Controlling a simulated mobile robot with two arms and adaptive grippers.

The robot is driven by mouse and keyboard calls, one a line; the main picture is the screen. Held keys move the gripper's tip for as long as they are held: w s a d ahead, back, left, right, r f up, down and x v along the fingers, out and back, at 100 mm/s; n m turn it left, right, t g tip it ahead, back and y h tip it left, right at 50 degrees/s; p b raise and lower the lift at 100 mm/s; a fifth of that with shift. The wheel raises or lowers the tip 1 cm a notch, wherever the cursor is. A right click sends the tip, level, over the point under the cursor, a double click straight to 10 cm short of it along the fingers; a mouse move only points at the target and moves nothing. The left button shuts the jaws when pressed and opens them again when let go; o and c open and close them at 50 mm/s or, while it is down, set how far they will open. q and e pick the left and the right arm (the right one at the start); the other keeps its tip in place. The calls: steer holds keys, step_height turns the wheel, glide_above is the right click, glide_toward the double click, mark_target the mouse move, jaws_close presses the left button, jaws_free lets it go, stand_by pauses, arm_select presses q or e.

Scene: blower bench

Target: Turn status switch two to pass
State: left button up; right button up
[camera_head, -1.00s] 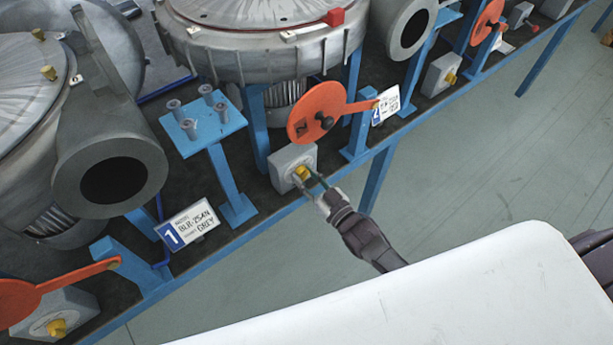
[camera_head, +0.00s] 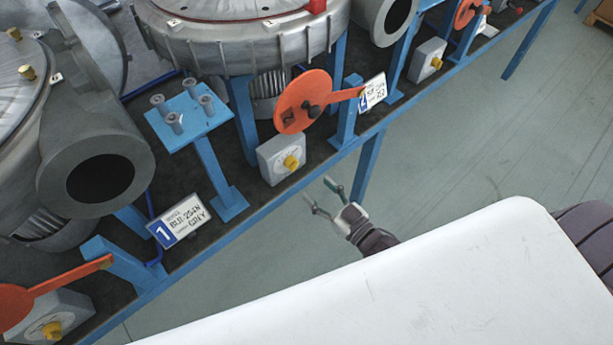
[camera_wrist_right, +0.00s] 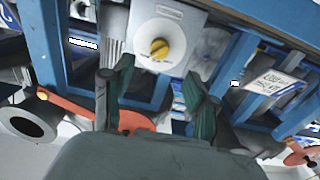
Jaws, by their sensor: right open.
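Status switch two is the grey box (camera_head: 270,163) with a yellow knob (camera_head: 292,162), on the bench's front edge below an orange disc and left of number plate 2 (camera_head: 372,92). In the right wrist view the box face (camera_wrist_right: 181,24) shows its yellow knob (camera_wrist_right: 160,48) turned at a slant; the dial's small lettering is unreadable. My right gripper (camera_head: 320,192) is open and empty, in front of the bench edge, apart from the knob. In the right wrist view its fingers (camera_wrist_right: 158,82) stand spread below the knob. My left gripper is not in view.
An orange disc with a lever arm (camera_head: 293,103) sits just above the switch. Other switch boxes stand at lower left (camera_head: 70,312) and upper right (camera_head: 428,57). Number plate 1 (camera_head: 180,222) is to the left. Open floor (camera_head: 450,150) lies in front of the bench.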

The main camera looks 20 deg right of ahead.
steer(key=shift+v, duration=1.35)
steer(key=s+d+f+g+h, duration=0.1)
steer(key=s+f+g+h, duration=0.15)
steer(key=f, duration=0.65)
steer(key=s+d+f+m+g+h, duration=0.1)
steer(key=s+d+f+g, duration=0.2)
steer(key=f, duration=0.5)
steer(key=s+f+g+h, duration=0.1)
steer(key=s+f+g, duration=0.3)
steer(key=f, duration=0.5)
steer(key=s+f+g+h, duration=0.1)
steer(key=s+f+g, duration=0.2)
steer(key=s+f, duration=0.3)
steer(key=s+f+g, duration=0.3)
steer(key=s+f, duration=0.3)
steer(key=s, duration=1)
steer(key=shift+s+d+h, duration=0.2)
steer(key=shift+h, duration=0.15)
steer(key=shift+g, duration=0.25)
